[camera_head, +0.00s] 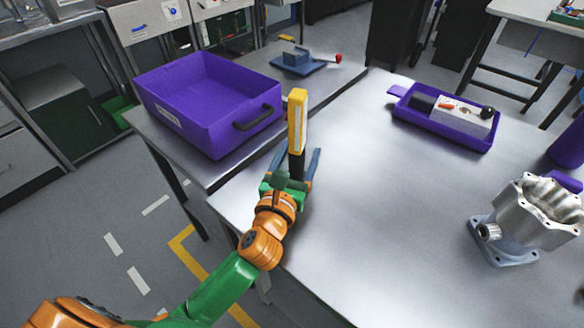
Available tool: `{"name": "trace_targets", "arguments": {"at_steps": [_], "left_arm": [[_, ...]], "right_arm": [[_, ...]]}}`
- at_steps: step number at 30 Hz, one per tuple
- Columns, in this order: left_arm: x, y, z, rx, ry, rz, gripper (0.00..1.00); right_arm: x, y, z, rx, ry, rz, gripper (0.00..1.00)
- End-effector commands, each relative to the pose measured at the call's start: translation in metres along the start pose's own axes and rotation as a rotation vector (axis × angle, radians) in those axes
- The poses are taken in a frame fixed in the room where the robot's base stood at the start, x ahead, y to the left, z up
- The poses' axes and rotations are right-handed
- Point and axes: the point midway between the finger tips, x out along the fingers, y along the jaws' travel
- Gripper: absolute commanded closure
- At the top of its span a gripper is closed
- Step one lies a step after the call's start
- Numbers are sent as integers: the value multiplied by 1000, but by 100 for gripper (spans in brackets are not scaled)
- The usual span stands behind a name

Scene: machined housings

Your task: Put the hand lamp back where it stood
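The hand lamp (297,122), with a yellow upper body, a pale strip and a dark lower part, is upright near the left edge of the bright metal table (385,215). My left gripper (297,160) reaches in from the lower left. Its two blue-grey fingers are spread, one on each side of the lamp's dark lower part, and look apart from it. The lamp's foot is hidden by the gripper, so I cannot tell what it rests on. My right gripper is not in view.
A large purple bin (200,135) with a black handle stands left of the lamp. A blue-grey fixture (298,63) with a red knob lies behind. A purple tray (463,140) holds a device. A metal housing (525,220) stands at right. The table's middle is clear.

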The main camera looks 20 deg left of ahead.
Motion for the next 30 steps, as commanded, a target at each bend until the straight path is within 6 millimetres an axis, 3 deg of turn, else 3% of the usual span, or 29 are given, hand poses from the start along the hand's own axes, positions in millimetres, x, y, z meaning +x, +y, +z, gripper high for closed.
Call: {"name": "trace_targets", "arguments": {"at_steps": [6, 12, 17, 30], "left_arm": [[-56, 0, -4, -2, 4, -1, 31], [-95, 0, -2, -1, 4, 0, 31], [-104, 1, 0, -1, 1, 2, 31], [-104, 0, 0, -1, 1, 2, 31]], "right_arm": [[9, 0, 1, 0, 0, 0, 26], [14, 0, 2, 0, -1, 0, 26], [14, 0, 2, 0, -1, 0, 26], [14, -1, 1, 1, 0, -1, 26]]}}
